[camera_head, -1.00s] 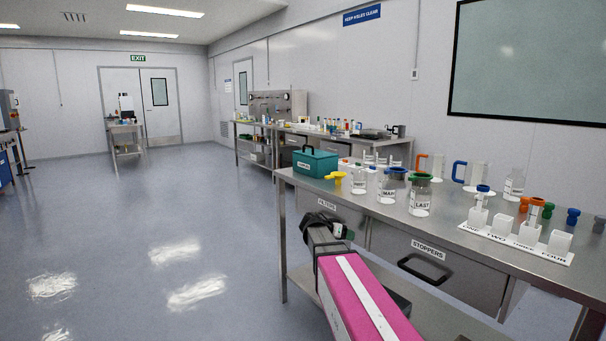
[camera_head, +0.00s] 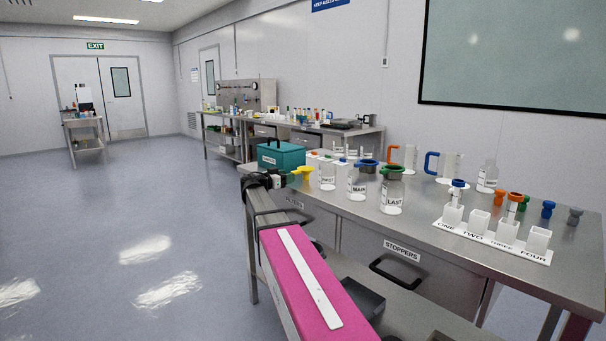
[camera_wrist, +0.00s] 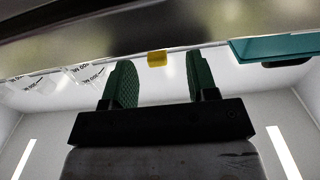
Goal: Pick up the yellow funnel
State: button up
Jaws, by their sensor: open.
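The yellow funnel (camera_head: 302,173) stands near the left end of the steel bench (camera_head: 420,232), in front of the teal box (camera_head: 281,156). In the wrist view the funnel (camera_wrist: 157,58) shows as a small yellow shape, in the gap between my two green fingers. My gripper (camera_wrist: 155,82) is open and empty. In the head view my gripper (camera_head: 284,180) is at the bench's left edge, just left of the funnel. It is hard to tell there how far apart they are; in the wrist view the funnel is beyond the fingertips.
Labelled bottles stand right of the funnel, the nearest marked FIRST (camera_head: 327,176). The teal box also shows at the right of the wrist view (camera_wrist: 275,48). A white rack (camera_head: 492,240) with marked places is farther right. Open floor (camera_head: 120,230) lies left of the bench.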

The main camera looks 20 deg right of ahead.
aim_at(297, 173)
jog(key=x, duration=0.5)
jog(key=shift+d+r, duration=0.2)
jog(key=shift+d, duration=0.2)
jog(key=shift+s, duration=0.1)
grip_shut()
